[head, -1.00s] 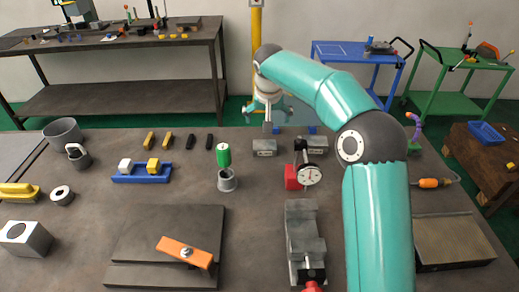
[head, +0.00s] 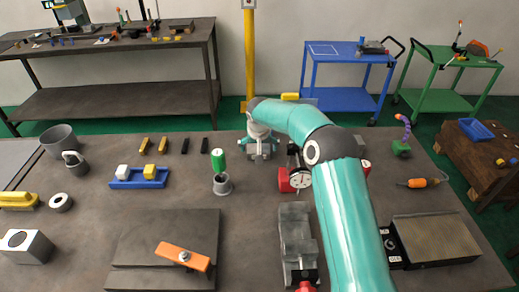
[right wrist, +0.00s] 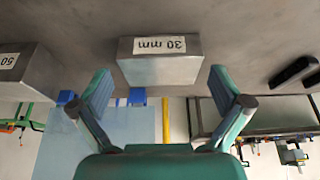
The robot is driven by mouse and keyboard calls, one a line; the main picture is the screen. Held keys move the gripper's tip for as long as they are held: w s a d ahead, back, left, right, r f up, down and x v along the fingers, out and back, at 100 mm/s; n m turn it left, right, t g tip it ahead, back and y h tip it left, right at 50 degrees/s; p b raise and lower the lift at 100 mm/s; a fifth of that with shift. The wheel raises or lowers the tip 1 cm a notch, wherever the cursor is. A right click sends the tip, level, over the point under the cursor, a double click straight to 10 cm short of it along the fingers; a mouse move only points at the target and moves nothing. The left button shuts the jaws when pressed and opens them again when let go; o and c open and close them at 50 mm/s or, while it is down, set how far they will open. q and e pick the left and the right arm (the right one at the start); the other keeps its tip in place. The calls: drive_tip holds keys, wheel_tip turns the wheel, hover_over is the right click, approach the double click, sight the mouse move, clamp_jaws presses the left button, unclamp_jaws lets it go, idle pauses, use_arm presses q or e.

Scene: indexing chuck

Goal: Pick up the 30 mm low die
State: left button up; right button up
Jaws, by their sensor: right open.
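The 30 mm die (right wrist: 160,68) is a grey metal block with a white label. It shows at the top middle of the right wrist view, which is upside down. My right gripper (right wrist: 160,88) is open, its two fingers apart on either side of the die, with no contact visible. In the head view my right gripper (head: 260,150) is at the back middle of the bench and largely covers that die. My left gripper is not in view.
A second labelled block (right wrist: 20,72) stands beside the die. A dial indicator on a red base (head: 300,180) and a green-handled tool in a grey cup (head: 221,184) are close by. A vise (head: 297,240) is in front. Black bars (right wrist: 293,70) lie on the other side.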

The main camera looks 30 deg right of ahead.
drive_tip(key=shift+x, duration=0.75)
drive_tip(key=c, duration=1.5)
drive_tip(key=shift+w+r, duration=0.1)
drive_tip(key=shift+c, duration=0.9)
drive_tip(key=shift+r, duration=0.15)
